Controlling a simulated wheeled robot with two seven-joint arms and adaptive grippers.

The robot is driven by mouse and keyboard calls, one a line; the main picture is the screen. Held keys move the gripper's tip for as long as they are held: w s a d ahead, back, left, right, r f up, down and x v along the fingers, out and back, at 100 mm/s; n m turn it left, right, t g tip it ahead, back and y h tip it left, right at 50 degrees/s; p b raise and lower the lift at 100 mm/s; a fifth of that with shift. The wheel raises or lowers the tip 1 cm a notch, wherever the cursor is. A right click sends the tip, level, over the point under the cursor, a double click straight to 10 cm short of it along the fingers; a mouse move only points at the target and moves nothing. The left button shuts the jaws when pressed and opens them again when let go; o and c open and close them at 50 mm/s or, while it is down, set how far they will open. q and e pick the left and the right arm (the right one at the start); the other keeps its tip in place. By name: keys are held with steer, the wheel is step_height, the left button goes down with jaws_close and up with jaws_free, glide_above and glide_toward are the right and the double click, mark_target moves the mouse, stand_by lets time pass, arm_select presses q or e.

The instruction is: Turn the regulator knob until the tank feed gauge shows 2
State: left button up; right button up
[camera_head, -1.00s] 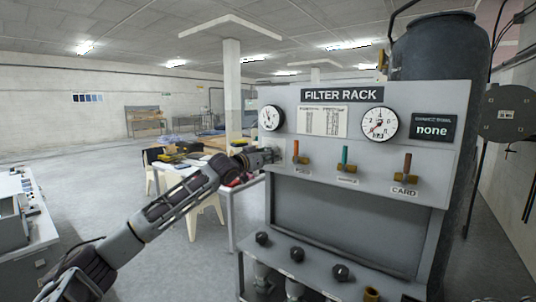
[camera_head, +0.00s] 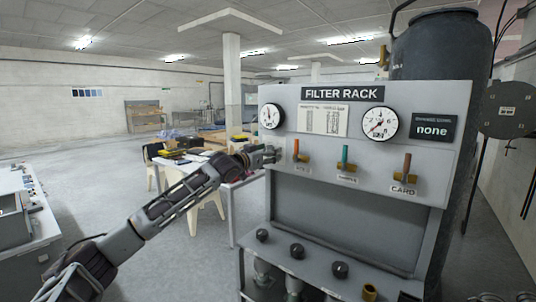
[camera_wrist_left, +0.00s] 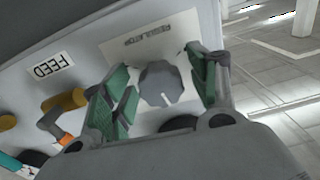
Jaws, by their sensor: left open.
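The grey regulator knob (camera_wrist_left: 160,82), with a pale pointer line, sits on a plate marked REGULATOR in the left wrist view. My left gripper (camera_wrist_left: 165,86) is open, with its green-padded fingers on either side of the knob. I cannot tell whether the pads touch it. In the head view this gripper (camera_head: 270,155) is at the left edge of the filter rack's panel, and the knob is hidden there. Two round dial gauges, a left one (camera_head: 271,116) and a right one (camera_head: 380,122), are on the panel. Their numbers and captions are too small to read. My right gripper is not in view.
The filter rack (camera_head: 345,200) carries several valves with coloured handles, including an orange one (camera_head: 296,149) close to my left gripper. A FEED label (camera_wrist_left: 55,67) is beside the regulator plate. A dark tank (camera_head: 440,50) stands behind. A cluttered table (camera_head: 225,192) is left of the rack.

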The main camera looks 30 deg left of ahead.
arm_select(q)
steer(key=shift+s, duration=0.2)
steer(key=s, duration=0.7)
steer(key=shift+a, duration=0.3)
stand_by(0.9)
stand_by(0.6)
steer(key=shift+m, duration=0.3)
